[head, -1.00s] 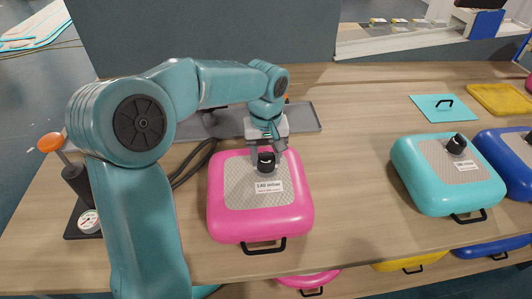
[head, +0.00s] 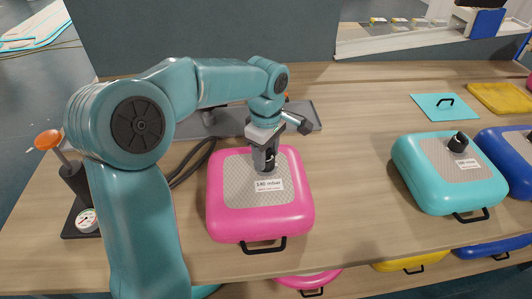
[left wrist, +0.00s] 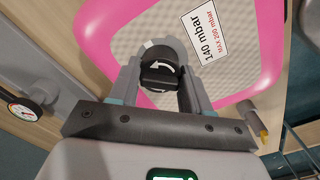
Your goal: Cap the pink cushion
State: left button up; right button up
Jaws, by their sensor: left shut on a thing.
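The pink cushion (head: 228,224) lies on the wooden bench with a grey patterned top and a label reading 140 mbar. Its pink edge also shows in the left wrist view (left wrist: 98,28). A black cap (left wrist: 160,76) with a white curved arrow sits at the valve on the cushion's top. My left gripper (head: 265,163) reaches down over the cushion, and its two fingers are shut on the cap, one on each side. The fingers partly hide the cap in the head view. The valve under the cap is hidden. My right gripper is not in view.
A teal cushion (head: 438,191) with a black cap and a blue cushion (head: 508,157) lie to the right. A grey tray (head: 303,117) is behind the gripper. A pump with an orange knob (head: 47,140), a gauge and a black hose is at left. Bench between the cushions is clear.

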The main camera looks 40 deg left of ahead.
pick_arm(q)
jog(key=n, duration=0.5)
jog(key=o, duration=1.1)
notch_tip(320, 180, up, 16)
jog(key=shift+r+p, duration=0.15)
jog(key=shift+p, duration=0.85)
